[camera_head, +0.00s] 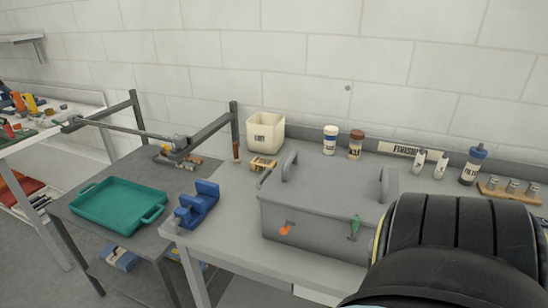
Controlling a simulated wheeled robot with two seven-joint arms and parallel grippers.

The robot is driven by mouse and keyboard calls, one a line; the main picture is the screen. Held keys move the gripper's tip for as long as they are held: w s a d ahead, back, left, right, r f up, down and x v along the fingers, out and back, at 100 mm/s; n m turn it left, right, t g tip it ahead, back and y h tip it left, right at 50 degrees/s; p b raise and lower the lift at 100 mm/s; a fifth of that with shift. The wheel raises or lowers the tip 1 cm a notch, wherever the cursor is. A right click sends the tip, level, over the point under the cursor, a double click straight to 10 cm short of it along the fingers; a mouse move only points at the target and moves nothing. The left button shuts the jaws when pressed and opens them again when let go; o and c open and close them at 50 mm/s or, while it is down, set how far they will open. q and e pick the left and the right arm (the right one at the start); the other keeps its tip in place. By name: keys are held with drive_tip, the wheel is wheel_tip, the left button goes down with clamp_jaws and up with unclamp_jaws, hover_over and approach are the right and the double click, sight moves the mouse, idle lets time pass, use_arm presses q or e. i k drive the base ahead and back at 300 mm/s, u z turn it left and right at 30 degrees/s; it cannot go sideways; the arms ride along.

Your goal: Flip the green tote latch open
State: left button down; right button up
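The grey lidded tote (320,218) stands on the grey workbench, with two loop handles on its lid. A green latch (354,228) sits on its front face toward the right, roughly upright. An orange latch (286,229) sits on the same face toward the left and looks tilted. How far each latch is turned is too small to tell. A large black ribbed body (452,240) at the lower right covers the bench near the tote's right end; I cannot tell what part it is. Neither of my grippers is in view.
A teal tray (120,206) and a blue cradle (197,204) are left of the tote. A cream bin (265,132), a white bottle (330,140) and a brown bottle (356,144) stand behind it. Bare bench (225,235) shows left of the tote.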

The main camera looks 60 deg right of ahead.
sight(355, 221)
drive_tip(key=u, duration=0.1)
drive_tip(key=k, duration=1)
drive_tip(key=z, duration=0.25)
drive_tip(key=i, duration=0.5)
drive_tip(key=z, duration=2.05)
